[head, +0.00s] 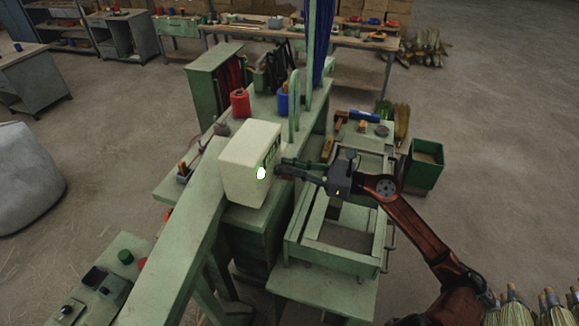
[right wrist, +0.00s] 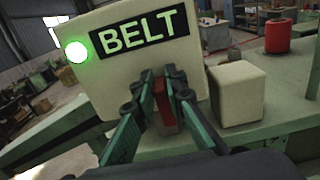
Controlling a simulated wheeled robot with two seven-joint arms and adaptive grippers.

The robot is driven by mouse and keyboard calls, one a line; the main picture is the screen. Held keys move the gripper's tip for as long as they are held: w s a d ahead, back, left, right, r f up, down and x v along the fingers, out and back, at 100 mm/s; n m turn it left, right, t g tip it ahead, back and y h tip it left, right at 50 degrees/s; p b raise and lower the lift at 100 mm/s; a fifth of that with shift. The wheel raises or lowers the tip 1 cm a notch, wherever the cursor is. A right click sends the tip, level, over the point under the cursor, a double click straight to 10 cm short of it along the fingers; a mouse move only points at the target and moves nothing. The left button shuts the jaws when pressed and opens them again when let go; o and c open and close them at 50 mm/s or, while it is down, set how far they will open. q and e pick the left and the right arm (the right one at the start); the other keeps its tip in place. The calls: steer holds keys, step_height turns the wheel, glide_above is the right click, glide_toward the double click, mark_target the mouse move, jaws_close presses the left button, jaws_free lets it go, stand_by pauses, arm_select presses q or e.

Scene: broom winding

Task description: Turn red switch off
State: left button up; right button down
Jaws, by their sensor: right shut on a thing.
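A cream control box (head: 245,158) stands on the green machine bench. In the right wrist view, its front carries a "BELT" label (right wrist: 139,32) and a lit green lamp (right wrist: 76,52); the lamp also glows in the head view (head: 261,173). Below the label is the red switch (right wrist: 165,104). My right gripper (right wrist: 166,82) is at the box front, its two fingers closed on either side of the red switch. In the head view my right gripper (head: 284,168) hides the switch. My left gripper is not in view.
A small cream block (right wrist: 237,92) stands right of the fingers in the right wrist view. A red spool (head: 240,103) and a blue spool (head: 283,102) stand behind the box. A green frame (head: 318,250) lies below my right arm. A green bin (head: 424,165) is at the right.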

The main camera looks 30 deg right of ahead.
steer(key=shift+m, duration=0.4)
steer(key=m, duration=0.1)
steer(key=m+p, duration=0.1)
steer(key=m, duration=0.1)
steer(key=m+p, duration=0.1)
steer(key=shift+w+d+f+m, duration=0.1)
steer(key=shift+w+d+m, duration=0.2)
steer(key=shift+w+d, duration=0.1)
steer(key=m+p, duration=0.1)
steer(key=m, duration=0.2)
steer(key=m+p, duration=0.1)
steer(key=m, duration=0.1)
steer(key=shift+w+d+f+m+p, duration=0.25)
steer(key=shift+d+f+m+p, duration=0.05)
steer(key=shift+d+f+p, duration=0.05)
steer(key=m+p, duration=0.1)
steer(key=m, duration=0.1)
steer(key=f+m+p, duration=0.1)
steer(key=m+p, duration=0.1)
steer(key=m, duration=0.1)
steer(key=shift+w+d, duration=0.15)
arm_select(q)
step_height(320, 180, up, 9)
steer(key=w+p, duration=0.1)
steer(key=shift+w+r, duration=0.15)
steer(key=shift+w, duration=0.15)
arm_select(e)
steer(key=shift+f+m, duration=0.3)
steer(key=shift+m, duration=0.7)
